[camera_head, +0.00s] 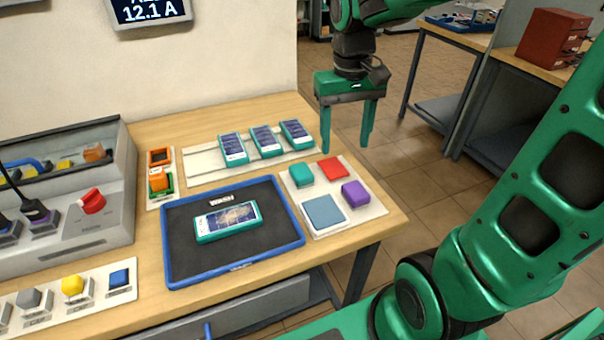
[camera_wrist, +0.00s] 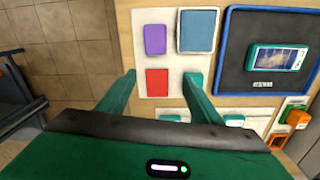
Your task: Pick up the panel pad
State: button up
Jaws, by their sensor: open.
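Several flat pads lie on a white board (camera_head: 303,209) at the table's right end. They are a large grey-blue square pad (camera_head: 324,212), a purple pad (camera_head: 355,193), a red pad (camera_head: 333,168) and a teal pad (camera_head: 301,174). No readable label shows which is the panel pad. The wrist view shows the grey-blue pad (camera_wrist: 197,31), the purple pad (camera_wrist: 155,39) and the red pad (camera_wrist: 157,82); a finger largely covers the teal pad's place. My gripper (camera_head: 347,142) is open and empty, above and beyond the board, near the table's right edge.
A blue-rimmed black tray (camera_head: 182,264) holds a teal-framed device (camera_head: 227,221). Several similar devices (camera_head: 267,141) stand in a row behind. Orange and green blocks (camera_head: 160,180) are left of them. A grey console (camera_head: 90,226) with a red knob stands far left.

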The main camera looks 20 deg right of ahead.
jog(key=w+a+n, duration=0.2)
jog(key=w+a, duration=0.3)
jog(key=a, duration=0.2)
send_over(301, 170)
notch_tip(301, 170, down, 5)
jog(key=shift+s+r, duration=0.1)
jog(key=shift+s, duration=0.05)
jog(key=shift+w+f, duration=0.2)
jog(key=shift+f, duration=2.7)
jog(key=c, duration=1.2)
